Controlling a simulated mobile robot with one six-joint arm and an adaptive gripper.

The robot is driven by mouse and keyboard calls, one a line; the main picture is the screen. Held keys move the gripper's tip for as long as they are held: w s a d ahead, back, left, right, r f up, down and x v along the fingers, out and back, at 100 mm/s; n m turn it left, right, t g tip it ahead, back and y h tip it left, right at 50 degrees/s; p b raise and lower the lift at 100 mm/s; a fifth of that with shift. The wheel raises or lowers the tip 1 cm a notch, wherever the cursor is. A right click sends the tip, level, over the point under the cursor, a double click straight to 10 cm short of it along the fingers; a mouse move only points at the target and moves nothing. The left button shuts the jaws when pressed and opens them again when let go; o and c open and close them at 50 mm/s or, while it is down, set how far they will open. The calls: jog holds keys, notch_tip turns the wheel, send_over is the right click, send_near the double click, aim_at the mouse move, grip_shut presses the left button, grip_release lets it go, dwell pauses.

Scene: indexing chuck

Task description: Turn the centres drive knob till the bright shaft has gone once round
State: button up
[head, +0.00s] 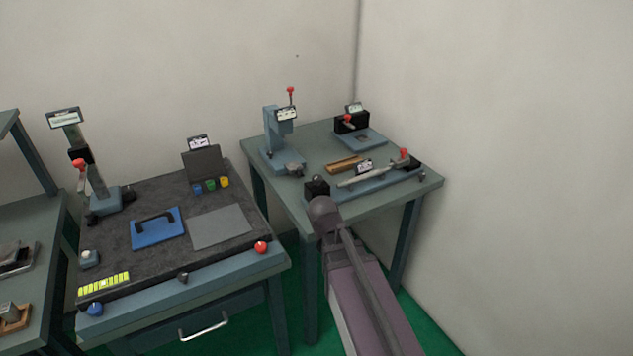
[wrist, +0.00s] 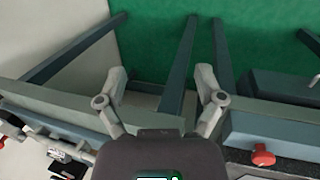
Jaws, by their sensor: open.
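The bench centres (head: 376,187) lie along the front of the right bench, on a blue-grey base. A bright shaft (head: 366,178) runs between a black block (head: 317,188) at the left end and a red-knobbed end piece (head: 404,154) at the right. I cannot tell which part is the drive knob, nor the shaft's angle. In the wrist view my gripper (wrist: 160,78) is open and empty, its fingers spread over bench legs and floor, touching nothing visible. In the head view my arm reaches towards the right bench's front edge; the gripper itself is not distinct there.
The right bench (head: 424,178) also carries a press (head: 279,135), a black-headed fixture (head: 352,122) and a wooden piece (head: 343,163). The left bench holds a dark plate with a blue handled block (head: 158,230) and a red knob (head: 261,247). Walls stand close behind and right.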

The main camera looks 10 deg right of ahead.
aim_at(313, 179)
jog(key=w+a+r+n+t+h+b, duration=0.1)
jog(key=w+a+n+h+b, duration=0.1)
jog(key=w+n, duration=0.3)
jog(key=w+a+r+n+t+h+b, duration=0.2)
jog(key=w+a+n+h, duration=0.1)
jog(key=w+n+h, duration=0.2)
jog(key=w+a+r+n+t+h+b, duration=0.2)
jog(key=w+a+n+h+b, duration=0.1)
jog(key=w+n+h, duration=0.1)
jog(key=shift+w+a+r+n, duration=0.15)
jog(key=shift+w+n, duration=0.15)
jog(key=shift+w, duration=0.4)
jog(key=shift+w+r+n, duration=0.1)
jog(key=shift+w+n, duration=0.2)
jog(key=shift+w, duration=0.35)
jog(key=w+a+r+n+t+h+b, duration=0.1)
jog(key=w+a+r+n+t+h, duration=0.1)
jog(key=a+r+n, duration=0.1)
jog(key=shift+w+a+r+n, duration=0.25)
jog(key=shift+a+n, duration=0.25)
jog(key=shift+a, duration=0.7)
jog(key=shift+d, duration=0.15)
jog(key=x, duration=1.3)
jog(key=shift+w+d+r, duration=0.2)
jog(key=shift+w+r, duration=0.05)
jog(key=shift+r, duration=0.05)
